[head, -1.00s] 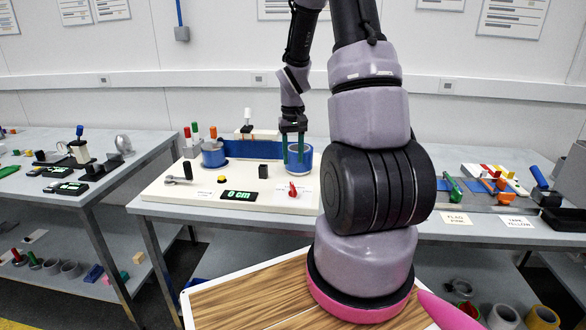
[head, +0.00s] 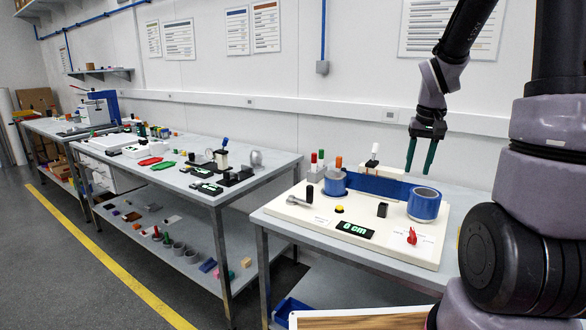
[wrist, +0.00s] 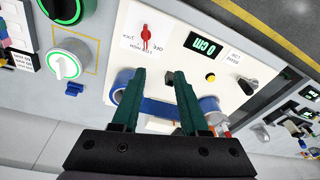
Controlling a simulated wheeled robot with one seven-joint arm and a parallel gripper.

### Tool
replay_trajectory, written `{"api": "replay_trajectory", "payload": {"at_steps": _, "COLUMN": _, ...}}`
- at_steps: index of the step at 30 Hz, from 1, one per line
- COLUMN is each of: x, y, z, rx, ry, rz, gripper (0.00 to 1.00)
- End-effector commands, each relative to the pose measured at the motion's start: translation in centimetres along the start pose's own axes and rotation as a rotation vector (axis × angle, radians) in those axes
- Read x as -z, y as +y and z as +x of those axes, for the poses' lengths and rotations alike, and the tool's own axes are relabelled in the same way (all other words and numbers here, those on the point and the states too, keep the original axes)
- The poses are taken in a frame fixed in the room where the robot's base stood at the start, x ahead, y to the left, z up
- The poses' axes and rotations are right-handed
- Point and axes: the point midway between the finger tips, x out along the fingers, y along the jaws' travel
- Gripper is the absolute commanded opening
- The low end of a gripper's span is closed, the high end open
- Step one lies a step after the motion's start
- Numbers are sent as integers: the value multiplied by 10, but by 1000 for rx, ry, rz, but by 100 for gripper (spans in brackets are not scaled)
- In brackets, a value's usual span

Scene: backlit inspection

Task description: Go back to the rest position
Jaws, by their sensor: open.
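My gripper (head: 423,155) hangs from my arm at the upper right of the head view, above and slightly behind the right blue-banded ring (head: 424,204). Its two green fingers are apart with nothing between them. In the wrist view my gripper (wrist: 162,75) shows both fingers spread, pointing over the white board (wrist: 190,60). The board also shows in the head view (head: 292,210), with its display reading 0 cm (head: 355,228), a red knob (head: 412,236) and a second blue ring (head: 335,182).
Red, green and orange markers (head: 321,158) stand at the board's back left. A second table (head: 185,182) with instruments and a lower shelf stands to the left. The wall is behind. A dial panel (wrist: 66,60) lies left in the wrist view.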

Motion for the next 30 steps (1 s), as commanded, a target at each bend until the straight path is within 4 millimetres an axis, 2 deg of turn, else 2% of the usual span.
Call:
{"api": "replay_trajectory", "payload": {"at_steps": 1, "x": -8, "y": -7, "z": -25, "rx": 14, "ry": 41, "rz": 5, "gripper": 44}}
{"api": "replay_trajectory", "payload": {"at_steps": 6, "x": -40, "y": -25, "z": -88, "rx": 74, "ry": 142, "rz": 33, "gripper": 44}}
{"api": "replay_trajectory", "payload": {"at_steps": 12, "x": -90, "y": -40, "z": -147, "rx": 169, "ry": 252, "rz": 60, "gripper": 44}}
{"api": "replay_trajectory", "payload": {"at_steps": 15, "x": -115, "y": -45, "z": -168, "rx": 221, "ry": 296, "rz": 69, "gripper": 44}}
{"api": "replay_trajectory", "payload": {"at_steps": 21, "x": -149, "y": -50, "z": -192, "rx": 297, "ry": 350, "rz": 79, "gripper": 44}}
{"api": "replay_trajectory", "payload": {"at_steps": 25, "x": -158, "y": -50, "z": -196, "rx": 316, "ry": 360, "rz": 82, "gripper": 44}}
{"api": "replay_trajectory", "payload": {"at_steps": 30, "x": -159, "y": -50, "z": -196, "rx": 318, "ry": 360, "rz": 83, "gripper": 44}}
